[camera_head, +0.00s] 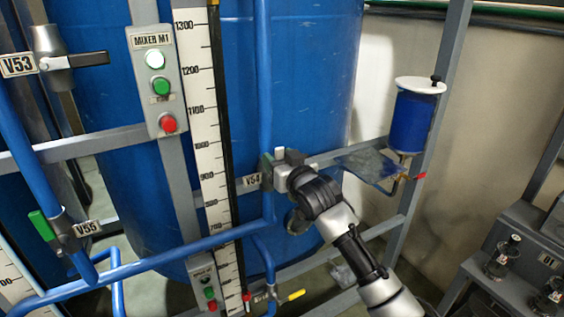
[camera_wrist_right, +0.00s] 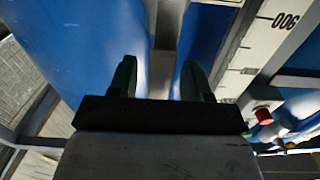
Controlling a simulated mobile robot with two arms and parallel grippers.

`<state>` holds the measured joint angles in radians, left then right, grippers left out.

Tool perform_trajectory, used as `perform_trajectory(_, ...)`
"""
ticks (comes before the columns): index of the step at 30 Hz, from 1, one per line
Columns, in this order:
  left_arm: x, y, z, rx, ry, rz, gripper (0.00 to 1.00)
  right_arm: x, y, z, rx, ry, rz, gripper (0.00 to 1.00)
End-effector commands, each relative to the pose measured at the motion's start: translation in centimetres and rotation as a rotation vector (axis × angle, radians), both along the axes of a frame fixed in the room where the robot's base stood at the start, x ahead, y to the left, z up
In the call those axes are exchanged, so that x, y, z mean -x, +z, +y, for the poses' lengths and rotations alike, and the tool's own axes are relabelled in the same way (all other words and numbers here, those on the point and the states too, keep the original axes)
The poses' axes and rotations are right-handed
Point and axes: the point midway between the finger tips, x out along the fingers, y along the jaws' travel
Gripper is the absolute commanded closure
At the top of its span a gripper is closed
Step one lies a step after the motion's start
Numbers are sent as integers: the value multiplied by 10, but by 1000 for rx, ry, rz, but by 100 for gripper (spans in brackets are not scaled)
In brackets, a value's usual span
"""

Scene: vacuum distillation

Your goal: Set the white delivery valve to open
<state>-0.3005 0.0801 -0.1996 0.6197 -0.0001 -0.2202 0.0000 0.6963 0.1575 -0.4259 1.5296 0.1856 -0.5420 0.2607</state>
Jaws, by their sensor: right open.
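The V54 label (camera_head: 252,181) is on the blue vertical pipe beside the tall scale. My right gripper (camera_head: 270,168) is at this pipe, just right of the label, and covers most of the valve there. A small whitish block (camera_head: 280,153) shows at the gripper; I cannot tell whether it is the white valve's handle or part of my gripper. In the right wrist view my gripper (camera_wrist_right: 156,80) has its two dark fingers apart, with blue and pale surfaces beyond the gap. No handle shows clearly between them. My left gripper is not in view.
A big blue tank (camera_head: 310,80) stands behind the pipes. V53 (camera_head: 50,60) has a black lever, V55 (camera_head: 58,231) a green one, and a yellow lever (camera_head: 296,295) is low down. The mixer panel (camera_head: 155,80) is left; a blue-filled vessel (camera_head: 412,120) hangs right.

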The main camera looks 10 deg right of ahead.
Motion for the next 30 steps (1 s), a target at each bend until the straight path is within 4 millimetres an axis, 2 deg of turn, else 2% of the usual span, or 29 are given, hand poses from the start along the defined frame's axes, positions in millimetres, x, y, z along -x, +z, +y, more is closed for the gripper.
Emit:
perform_trajectory(5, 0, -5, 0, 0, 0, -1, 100, 12, -3, -5, -1, 0, 0, 51)
perform_trajectory(15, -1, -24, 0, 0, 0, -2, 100, 68, -3, -25, 0, 0, -1, 51)
perform_trajectory(21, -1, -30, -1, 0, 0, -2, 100, 92, -2, -34, -1, 0, 0, 51)
perform_trajectory(30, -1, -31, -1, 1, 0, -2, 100, 101, 0, -37, 0, -1, 1, 51)
